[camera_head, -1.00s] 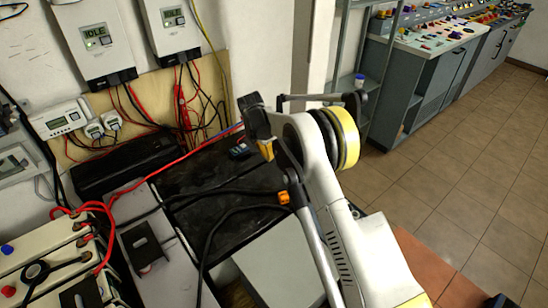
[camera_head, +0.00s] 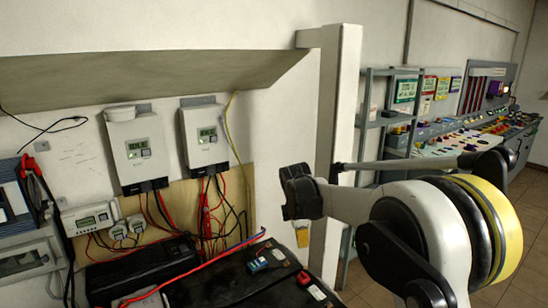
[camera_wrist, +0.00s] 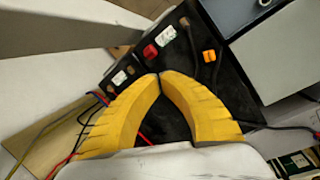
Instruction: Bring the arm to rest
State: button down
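My gripper (camera_wrist: 159,76) shows in the wrist view as two yellow ribbed fingers. Their tips meet and nothing shows between them. Beyond the tips lies a black battery top (camera_wrist: 172,110) with a red cap, white labels and an orange piece. My white arm with its black and yellow band fills the lower right of the head view, raised in front of the wall and shelf.
Two wall inverters (camera_head: 138,150) (camera_head: 205,137) hang above red and black cables. A black battery (camera_head: 240,285) stands below. A grey post (camera_head: 335,150) and a shelf rack (camera_head: 375,125) stand behind my arm. A control console (camera_head: 465,135) is far right, beside open tiled floor (camera_head: 525,225).

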jog(key=s+d+r+m+t+y, duration=0.1)
jog(key=s+d+r+m, duration=0.2)
jog(key=s+r+m, duration=0.45)
jog(key=s+d+r+m+t, duration=0.15)
jog(key=s+d+r, duration=0.25)
jog(key=s, duration=0.6)
jog(key=s+d+f+m+t, duration=0.1)
jog(key=s+f+m, duration=0.1)
jog(key=s+m, duration=0.3)
jog(key=s+d+f+m+t, duration=0.1)
jog(key=s+m, duration=0.4)
jog(key=s, duration=0.8)
jog(key=shift+d+f+y, duration=0.3)
jog(key=shift+d+f, duration=0.35)
jog(key=shift+f, duration=0.3)
